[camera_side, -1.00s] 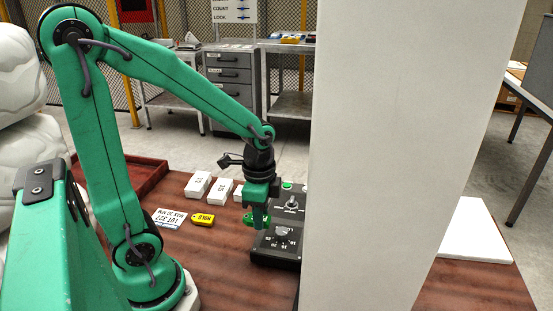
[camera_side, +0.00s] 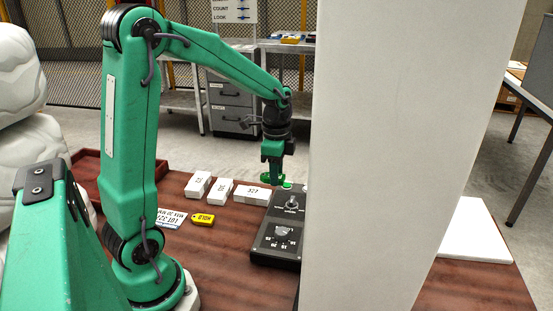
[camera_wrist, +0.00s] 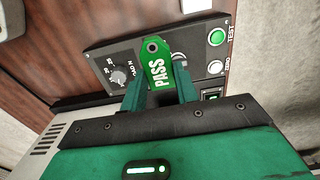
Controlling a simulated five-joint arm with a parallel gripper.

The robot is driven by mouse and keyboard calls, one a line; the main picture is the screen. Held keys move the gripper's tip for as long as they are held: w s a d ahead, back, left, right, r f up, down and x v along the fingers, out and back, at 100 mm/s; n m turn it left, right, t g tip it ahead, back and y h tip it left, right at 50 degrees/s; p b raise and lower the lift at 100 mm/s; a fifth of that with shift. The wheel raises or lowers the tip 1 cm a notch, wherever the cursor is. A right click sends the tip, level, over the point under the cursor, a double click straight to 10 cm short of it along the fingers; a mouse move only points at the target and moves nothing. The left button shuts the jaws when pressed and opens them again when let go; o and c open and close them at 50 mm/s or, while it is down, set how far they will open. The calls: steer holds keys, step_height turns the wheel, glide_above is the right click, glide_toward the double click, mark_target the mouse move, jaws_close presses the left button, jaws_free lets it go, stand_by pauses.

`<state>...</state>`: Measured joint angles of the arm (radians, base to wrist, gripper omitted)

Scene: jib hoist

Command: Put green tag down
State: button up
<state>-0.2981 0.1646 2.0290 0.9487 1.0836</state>
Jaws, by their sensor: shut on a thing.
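The green tag (camera_wrist: 157,72), marked PASS, has a hole near its end and sits between the fingers of my gripper (camera_wrist: 158,95) in the wrist view. My gripper (camera_side: 275,181) is shut on it. In the side view the green tag (camera_side: 283,184) shows as a small green shape at the fingertips, held above the far end of the dark control box (camera_side: 275,234). A yellow tag marked HOLD (camera_side: 203,220) lies flat on the wooden table beside a white lot card (camera_side: 170,218).
Several white numbered blocks (camera_side: 220,191) stand in a row left of the control box. A red tray (camera_side: 90,172) lies at the far left. A large pale column (camera_side: 400,150) hides the table's middle right. A white sheet (camera_side: 470,232) lies beyond it.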

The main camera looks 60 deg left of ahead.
glide_above(256, 192)
step_height(256, 192, down, 7)
steer(key=shift+f, duration=0.1)
steer(key=shift+d+f, duration=0.1)
steer(key=shift+f, duration=1.8)
steer(key=shift+f, duration=0.2)
steer(key=o, duration=1)
steer(key=shift+c, duration=0.2)
steer(key=shift+r, duration=0.1)
step_height(256, 192, up, 12)
steer(key=shift+d+r, duration=0.1)
steer(key=shift+r, duration=0.1)
